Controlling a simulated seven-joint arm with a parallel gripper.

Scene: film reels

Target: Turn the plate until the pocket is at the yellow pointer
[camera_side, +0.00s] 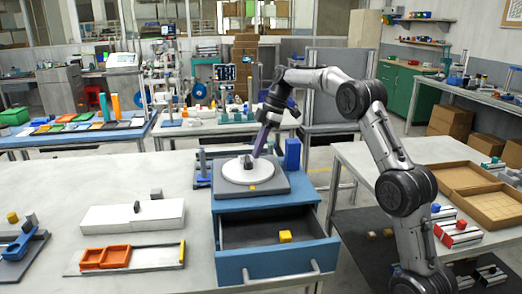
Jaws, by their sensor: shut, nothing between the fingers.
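The white round plate (240,175) lies flat on a dark grey square base on top of a blue drawer cabinet (222,222). The yellow pointer (252,187) is a small mark at the plate's front edge. A small grey upright piece (248,162) shows at the plate's far side. I cannot make out the pocket at this size. My gripper (257,155) is shut and empty, tilted down over the plate's far right part, close to the grey piece. I cannot tell whether its tips touch the plate.
The cabinet's drawer (275,262) is pulled open and holds a yellow cube (285,236). A blue upright block (292,154) stands right behind the base.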

